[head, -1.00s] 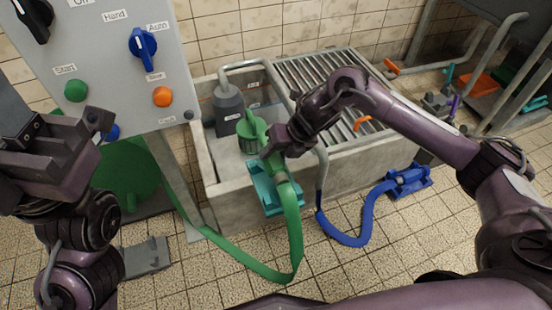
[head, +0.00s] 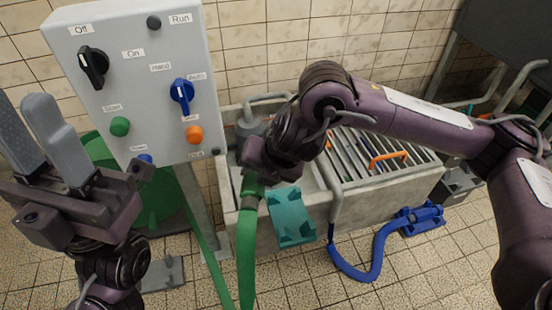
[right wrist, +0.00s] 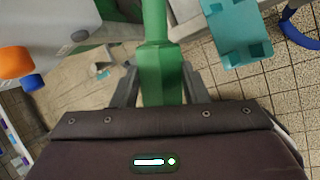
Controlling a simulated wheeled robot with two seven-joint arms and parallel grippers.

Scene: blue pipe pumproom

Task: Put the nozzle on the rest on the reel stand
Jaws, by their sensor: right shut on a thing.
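My right gripper (head: 252,165) is shut on the green nozzle (head: 250,188) in front of the trough's left end. In the right wrist view, the nozzle (right wrist: 160,80) is between the two fingers (right wrist: 158,85). The green hose (head: 246,250) hangs down from it. The green reel (head: 165,200) is partly hidden behind the control box. I cannot make out the rest on its stand. My left gripper (head: 24,110) is open and empty at the left, fingers pointing up.
The control box (head: 140,60) with knobs and buttons stands between my grippers. A teal cradle (head: 292,220) is on the trough's front, just right of the nozzle. The concrete trough (head: 390,190) has a grate. A blue hose (head: 375,255) lies on the tiled floor.

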